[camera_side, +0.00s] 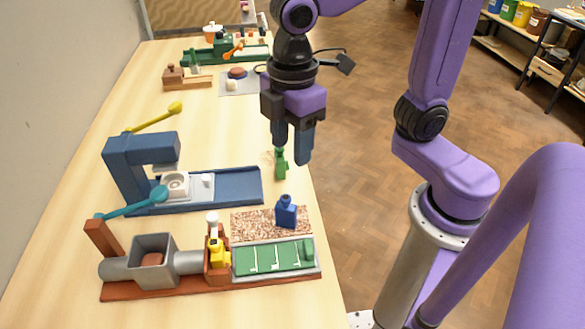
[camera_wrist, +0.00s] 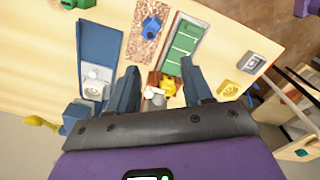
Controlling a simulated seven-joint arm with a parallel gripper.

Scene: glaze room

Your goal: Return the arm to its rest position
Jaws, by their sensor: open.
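My gripper (camera_side: 292,152) hangs fingers down in the side view, above the right edge of the wooden table. Its two blue-grey fingers are apart with nothing between them. A small green bottle (camera_side: 281,166) stands just below and left of the fingertips in that view; I cannot tell the exact height gap. In the wrist view the open fingers of my gripper (camera_wrist: 160,78) frame a yellow piece (camera_wrist: 169,86) and a white-topped piece on the table below, both clear of the fingers.
In front are a blue bottle (camera_side: 286,214) on a speckled mat and a grey-and-brown device with a green panel (camera_side: 273,257). Green tooling (camera_side: 205,55) stands farther back.

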